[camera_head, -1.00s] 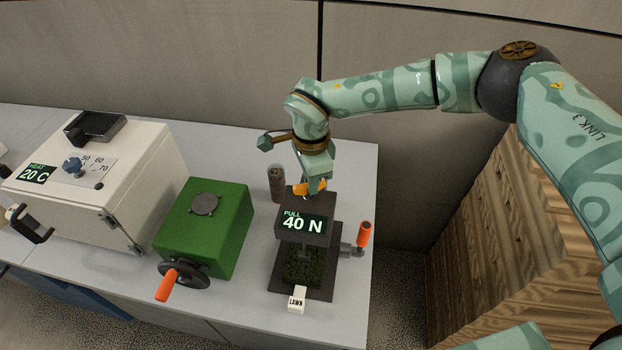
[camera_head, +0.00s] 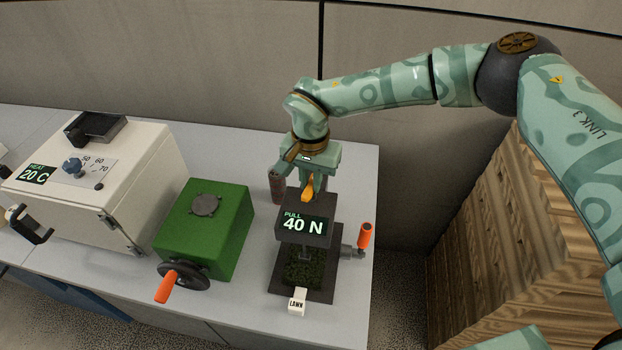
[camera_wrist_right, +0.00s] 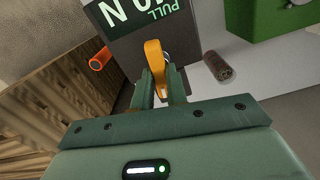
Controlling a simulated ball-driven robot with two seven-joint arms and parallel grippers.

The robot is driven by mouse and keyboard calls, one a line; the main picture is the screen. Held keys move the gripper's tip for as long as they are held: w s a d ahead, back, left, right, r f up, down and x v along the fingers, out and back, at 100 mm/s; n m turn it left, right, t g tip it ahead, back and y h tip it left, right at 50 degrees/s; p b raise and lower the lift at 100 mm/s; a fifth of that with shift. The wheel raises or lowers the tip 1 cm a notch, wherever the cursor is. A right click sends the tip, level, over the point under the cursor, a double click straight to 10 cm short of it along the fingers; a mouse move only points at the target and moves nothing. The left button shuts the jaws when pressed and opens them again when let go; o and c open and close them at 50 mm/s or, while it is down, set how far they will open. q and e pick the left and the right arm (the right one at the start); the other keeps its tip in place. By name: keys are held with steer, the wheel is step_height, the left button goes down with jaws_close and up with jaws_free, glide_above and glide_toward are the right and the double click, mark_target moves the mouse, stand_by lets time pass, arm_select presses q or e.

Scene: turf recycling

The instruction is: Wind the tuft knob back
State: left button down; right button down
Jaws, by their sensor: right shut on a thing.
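The orange tuft knob (camera_head: 307,190) sits on top of the dark pull tester (camera_head: 302,232), whose display reads "PULL 40 N". My right gripper (camera_head: 313,182) comes down from above and is shut on the knob. In the right wrist view the orange knob (camera_wrist_right: 153,54) shows between the two green fingers (camera_wrist_right: 159,88). A patch of dark green turf (camera_head: 303,267) lies on the tester's base under the head, with a white "LAWN" tag (camera_head: 297,300) in front. My left gripper is not in view.
An orange-handled crank (camera_head: 365,236) sticks out right of the tester. A dark cylinder (camera_head: 277,186) stands behind left. A green box (camera_head: 215,229) with a handwheel (camera_head: 183,276) and a white heater (camera_head: 100,179) reading 20 C are further left. A wooden block (camera_head: 500,240) stands right.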

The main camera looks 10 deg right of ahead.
mark_target(310, 182)
steer(key=shift+w+r+n, duration=0.1)
steer(key=shift+w+n, duration=0.05)
steer(key=shift+n, duration=0.75)
steer(key=c, duration=1.4)
jaws_free()
step_height(310, 182, up, 16)
steer(key=shift+r, duration=0.15)
